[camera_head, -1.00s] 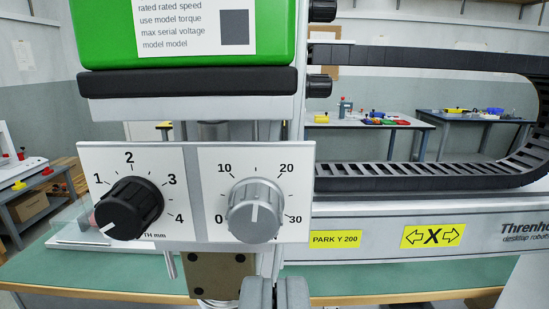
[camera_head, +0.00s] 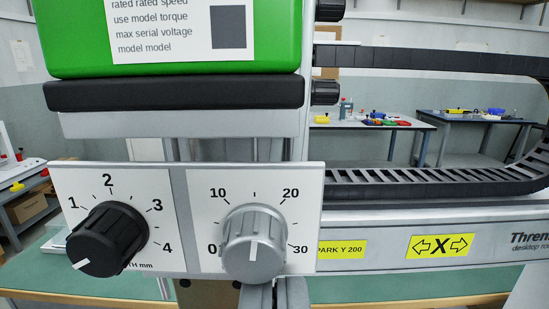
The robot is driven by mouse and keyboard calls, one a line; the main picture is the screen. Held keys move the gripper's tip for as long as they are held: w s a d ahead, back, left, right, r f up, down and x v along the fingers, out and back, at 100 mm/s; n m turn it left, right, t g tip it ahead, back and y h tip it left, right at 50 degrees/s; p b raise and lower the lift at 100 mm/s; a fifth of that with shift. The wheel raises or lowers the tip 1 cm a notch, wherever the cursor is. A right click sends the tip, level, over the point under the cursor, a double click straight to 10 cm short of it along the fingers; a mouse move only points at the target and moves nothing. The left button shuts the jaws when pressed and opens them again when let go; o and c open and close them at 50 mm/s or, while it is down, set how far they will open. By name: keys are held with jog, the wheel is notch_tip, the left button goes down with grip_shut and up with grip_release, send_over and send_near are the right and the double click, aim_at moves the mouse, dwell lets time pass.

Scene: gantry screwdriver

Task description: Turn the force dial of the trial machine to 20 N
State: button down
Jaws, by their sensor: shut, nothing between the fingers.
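The force dial (camera_head: 254,243) is a ridged light-grey knob on the right half of a white panel (camera_head: 305,190). Its scale is printed 0, 10, 20 and 30, with 0 at lower left and 30 at lower right. The white line on its face points almost straight down, in the gap between 0 and 30. My gripper (camera_head: 275,292) shows at the bottom edge, just below and slightly right of the dial. Its two grey fingers are shut and empty. The dial's lower edge comes close to the fingertips in the picture; I cannot tell whether they touch.
A black depth dial (camera_head: 107,238) marked 1 to 4 sits left of the force dial. Above is a dark ledge (camera_head: 175,93) under a green housing (camera_head: 70,35). A rail (camera_head: 400,250) with a cable chain (camera_head: 420,183) runs right. Benches stand behind.

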jog(key=shift+r, duration=0.15)
jog(key=shift+a, duration=0.4)
dwell(0.4)
jog(key=shift+f, duration=0.2)
jog(key=s, duration=0.6)
jog(key=shift+f, duration=0.25)
jog(key=shift+s, duration=0.1)
dwell(0.3)
jog(key=s+r, duration=0.2)
jog(key=s, duration=1.6)
jog(key=s+r, duration=0.2)
jog(key=s, duration=1.5)
jog(key=s+f, duration=0.2)
jog(key=s, duration=0.5)
jog(key=s+f, duration=0.2)
jog(key=s, duration=0.4)
jog(key=shift+s+d+f+g, duration=0.15)
jog(key=shift+s+f+g, duration=0.15)
jog(key=shift+s+f, duration=0.05)
